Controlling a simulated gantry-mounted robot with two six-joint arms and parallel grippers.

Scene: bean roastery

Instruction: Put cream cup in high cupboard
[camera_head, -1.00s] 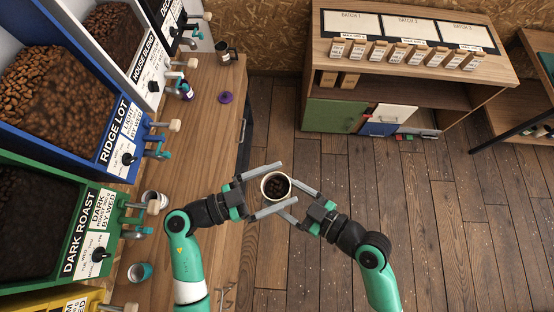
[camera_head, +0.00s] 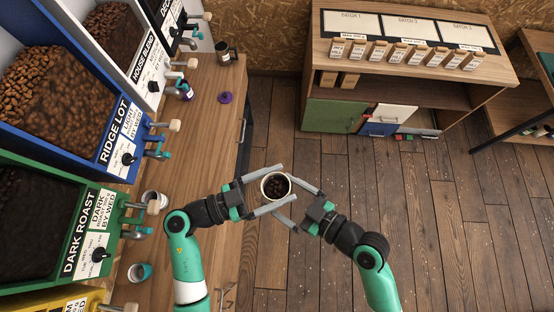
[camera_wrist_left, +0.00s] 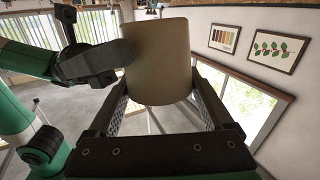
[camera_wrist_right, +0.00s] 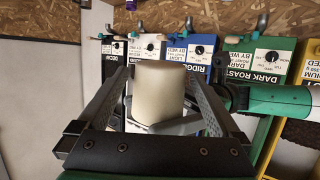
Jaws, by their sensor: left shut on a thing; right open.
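The cream cup (camera_head: 266,194), upright with dark beans inside, is held above the floor beside the counter. My left gripper (camera_head: 287,184) is shut on it, its two fingers along either side. The cup also shows between the left fingers in the left wrist view (camera_wrist_left: 160,70). My right gripper (camera_head: 300,197) is open, facing the cup from the right, with its fingertips close to it. The right wrist view shows the cup (camera_wrist_right: 158,95) between the open right fingers. I cannot tell whether they touch it. I cannot make out a high cupboard in these views.
A low cabinet (camera_head: 390,85) with coloured doors stands at the back. The floor (camera_head: 420,220) on the right is clear.

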